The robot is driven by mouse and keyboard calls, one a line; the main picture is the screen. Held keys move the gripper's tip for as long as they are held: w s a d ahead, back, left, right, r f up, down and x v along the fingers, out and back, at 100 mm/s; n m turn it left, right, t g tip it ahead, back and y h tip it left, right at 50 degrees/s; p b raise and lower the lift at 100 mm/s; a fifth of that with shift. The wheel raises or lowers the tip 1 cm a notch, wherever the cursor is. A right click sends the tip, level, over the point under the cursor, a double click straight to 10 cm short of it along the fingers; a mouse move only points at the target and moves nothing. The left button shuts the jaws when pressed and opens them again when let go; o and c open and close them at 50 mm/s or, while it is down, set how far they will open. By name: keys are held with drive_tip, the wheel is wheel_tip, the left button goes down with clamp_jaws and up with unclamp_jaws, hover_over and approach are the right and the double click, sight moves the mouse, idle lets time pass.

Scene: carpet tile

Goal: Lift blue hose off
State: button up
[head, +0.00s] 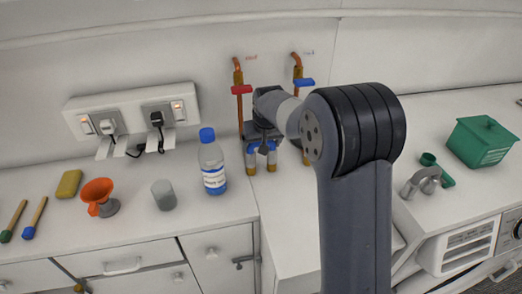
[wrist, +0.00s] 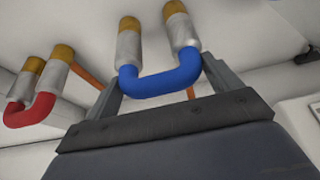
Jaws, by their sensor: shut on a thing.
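The blue hose (wrist: 160,82) is a short U-shaped bend with silver sleeves and brass ends. In the wrist view its bend lies between the two fingers of my gripper (wrist: 165,85), which is shut on it. In the head view my gripper (head: 262,136) is in front of the wall below the red-handled tap (head: 241,89). The two sleeves and brass ends of the hose show just below it, pointing down. I cannot tell whether those ends touch anything. The blue-handled tap (head: 304,82) is to the right, its pipe partly hidden by my arm.
A red hose (wrist: 30,112) of the same shape is at the left in the wrist view. A blue-capped bottle (head: 212,165), grey cup (head: 163,195) and orange funnel (head: 98,195) stand on the left counter. A green box (head: 481,143) is on the right counter.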

drive_tip(key=shift+r, duration=0.15)
wheel_tip(320, 180, up, 9)
drive_tip(key=shift+r+b, duration=0.15)
drive_tip(key=shift+b, duration=0.35)
wheel_tip(320, 180, up, 6)
drive_tip(key=p, duration=0.4)
drive_tip(key=shift+f+p, duration=0.25)
drive_tip(key=shift+p, duration=0.05)
drive_tip(key=shift+f, duration=0.1)
